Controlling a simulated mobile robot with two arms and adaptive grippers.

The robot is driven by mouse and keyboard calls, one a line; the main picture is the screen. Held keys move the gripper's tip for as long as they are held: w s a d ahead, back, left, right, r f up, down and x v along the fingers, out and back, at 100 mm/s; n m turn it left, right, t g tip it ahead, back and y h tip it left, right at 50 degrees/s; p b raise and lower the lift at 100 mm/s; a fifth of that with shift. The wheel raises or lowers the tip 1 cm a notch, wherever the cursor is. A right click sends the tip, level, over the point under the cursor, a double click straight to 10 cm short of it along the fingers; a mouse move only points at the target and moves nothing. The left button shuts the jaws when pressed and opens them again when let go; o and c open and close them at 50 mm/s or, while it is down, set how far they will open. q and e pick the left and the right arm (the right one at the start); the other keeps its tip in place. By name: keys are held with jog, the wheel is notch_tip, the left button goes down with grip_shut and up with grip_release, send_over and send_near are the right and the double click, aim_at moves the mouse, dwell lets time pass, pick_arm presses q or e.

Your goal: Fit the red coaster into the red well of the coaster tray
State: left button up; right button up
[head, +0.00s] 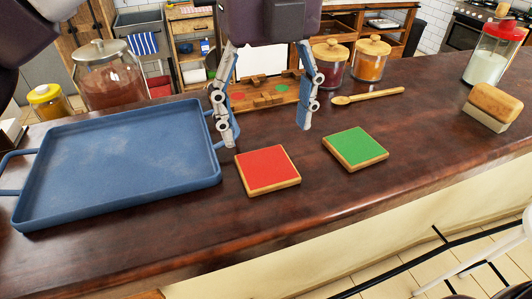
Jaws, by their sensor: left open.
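The red coaster (268,169), a square with a wooden edge, lies flat on the dark counter in the head view. The green coaster (355,148) lies flat to its right. The wooden coaster tray (254,87) stands farther back, with a red patch (238,97) at its left and a green patch at its right rear; my gripper's fingers partly frame it. My left gripper (267,132) is open and empty, its two fingers pointing down, wide apart, behind the red coaster and in front of the tray. My right gripper is not in view.
A blue tray (125,165) fills the left of the counter, close to the red coaster. Lidded jars (331,63), a wooden spoon (368,96) and a wooden-topped block (492,106) stand behind and right. The counter's front edge runs near the coasters. The counter right of the green coaster is clear.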

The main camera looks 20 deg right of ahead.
aim_at(267, 166)
pick_arm(q)
jog(key=shift+s+a+f, duration=0.1)
jog(key=shift+s+f, duration=0.1)
jog(key=shift+f, duration=0.7)
jog(key=f, duration=0.1)
jog(key=f+p, duration=0.1)
jog(key=f, duration=0.1)
jog(key=f+p, duration=0.1)
jog(key=shift+w+f, duration=0.25)
jog(key=shift+f, duration=0.25)
jog(key=c, duration=0.8)
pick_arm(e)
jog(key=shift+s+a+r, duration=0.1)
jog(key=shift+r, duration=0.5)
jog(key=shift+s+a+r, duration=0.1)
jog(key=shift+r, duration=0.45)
pick_arm(q)
jog(key=shift+r, duration=0.1)
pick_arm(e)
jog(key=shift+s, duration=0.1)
